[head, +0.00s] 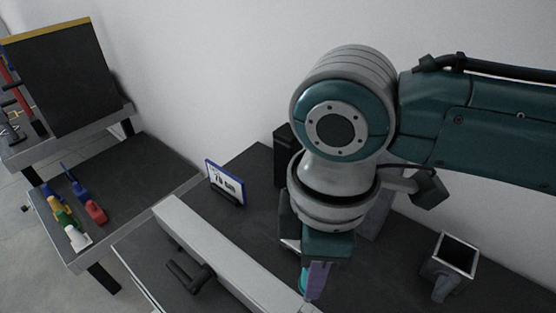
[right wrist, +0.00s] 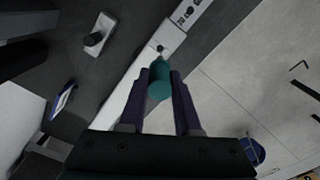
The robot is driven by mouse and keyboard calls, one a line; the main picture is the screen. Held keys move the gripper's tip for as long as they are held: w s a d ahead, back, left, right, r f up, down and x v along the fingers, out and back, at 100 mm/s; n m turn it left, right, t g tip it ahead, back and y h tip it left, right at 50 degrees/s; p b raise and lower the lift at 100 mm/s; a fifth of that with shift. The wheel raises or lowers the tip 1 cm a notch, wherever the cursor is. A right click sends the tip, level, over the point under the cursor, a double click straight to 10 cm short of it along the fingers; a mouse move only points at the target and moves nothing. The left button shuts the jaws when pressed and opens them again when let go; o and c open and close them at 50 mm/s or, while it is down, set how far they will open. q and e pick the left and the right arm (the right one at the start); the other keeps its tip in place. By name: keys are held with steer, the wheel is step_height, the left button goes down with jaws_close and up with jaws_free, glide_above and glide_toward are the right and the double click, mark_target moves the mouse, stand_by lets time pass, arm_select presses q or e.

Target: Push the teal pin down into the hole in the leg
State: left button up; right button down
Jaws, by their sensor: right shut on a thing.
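My right gripper (head: 314,285) points down over the near end of the long pale leg (head: 215,248). In the right wrist view its purple fingers (right wrist: 160,75) are shut on the teal pin (right wrist: 160,88). The pin also shows as a small teal patch beside a finger in the head view (head: 304,283). In the right wrist view the leg (right wrist: 135,82) runs diagonally behind the fingers. A small dark hole (right wrist: 160,47) shows in the leg just beyond the fingertips. The pin's tip is hidden, so I cannot tell whether it touches the leg. My left gripper is not in view.
A black handle-like part (head: 190,275) lies beside the leg on the dark table. A small display sign (head: 226,183) stands behind it. An open square container (head: 452,258) stands at the right.

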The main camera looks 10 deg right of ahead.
steer(key=shift+a+f, duration=0.1)
steer(key=shift+a, duration=0.2)
steer(key=shift+d, duration=0.15)
steer(key=shift+p, duration=0.45)
steer(key=shift+f+b, duration=1.5)
steer(key=shift+f, duration=0.4)
steer(key=shift+f+b, duration=1.75)
steer(key=shift+f, duration=0.8)
steer(key=shift+f+b, duration=1.25)
steer(key=shift+f, duration=0.45)
